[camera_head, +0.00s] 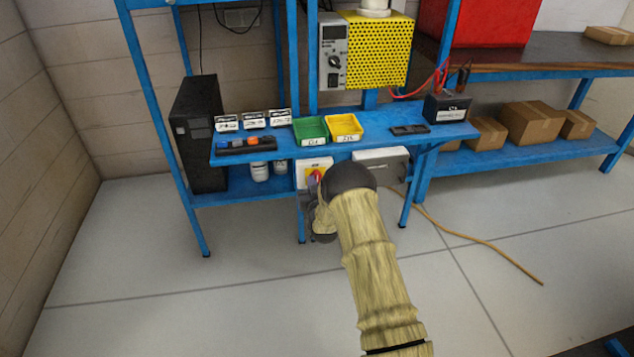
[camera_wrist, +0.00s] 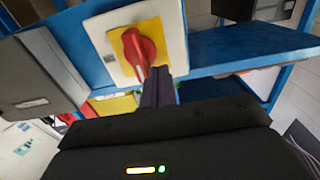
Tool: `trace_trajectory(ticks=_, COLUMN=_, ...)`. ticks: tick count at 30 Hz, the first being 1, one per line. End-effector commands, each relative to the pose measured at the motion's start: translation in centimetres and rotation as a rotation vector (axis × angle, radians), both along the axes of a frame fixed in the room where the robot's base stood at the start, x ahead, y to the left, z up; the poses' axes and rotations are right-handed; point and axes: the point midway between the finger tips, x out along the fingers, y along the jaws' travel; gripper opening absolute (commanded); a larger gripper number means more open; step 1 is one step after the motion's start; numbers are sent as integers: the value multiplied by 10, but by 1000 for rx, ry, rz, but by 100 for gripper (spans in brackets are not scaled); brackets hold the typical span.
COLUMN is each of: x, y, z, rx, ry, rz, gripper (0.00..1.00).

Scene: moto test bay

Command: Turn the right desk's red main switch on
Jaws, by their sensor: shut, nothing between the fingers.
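The red switch knob (camera_wrist: 138,48) sits on a yellow plate on the front of a white box (camera_wrist: 104,34) in the wrist view. Its handle points towards my fingers. In the head view the red knob (camera_head: 318,175) shows on the box under the front edge of the blue desk (camera_head: 372,146), partly hidden by my arm. My gripper (camera_wrist: 158,82) is shut and empty, its fingertips right at the handle's near end. I cannot tell whether they touch it. In the head view the fingers are mostly hidden.
A grey-white box (camera_head: 380,160) hangs right of the switch box. On the desk are green (camera_head: 310,131) and yellow (camera_head: 344,128) trays and a black battery (camera_head: 446,108). A black tower case (camera_head: 197,132) stands left. An orange cable (camera_head: 470,237) lies on the otherwise open floor.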

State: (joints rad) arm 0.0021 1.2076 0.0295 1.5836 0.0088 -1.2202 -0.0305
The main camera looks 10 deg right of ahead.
Motion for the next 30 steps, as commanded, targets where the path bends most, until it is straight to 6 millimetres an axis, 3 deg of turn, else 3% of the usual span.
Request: trace_trajectory(ticks=30, x=26, y=-1, z=3, rx=0, ry=-8, rz=-1, gripper=0)
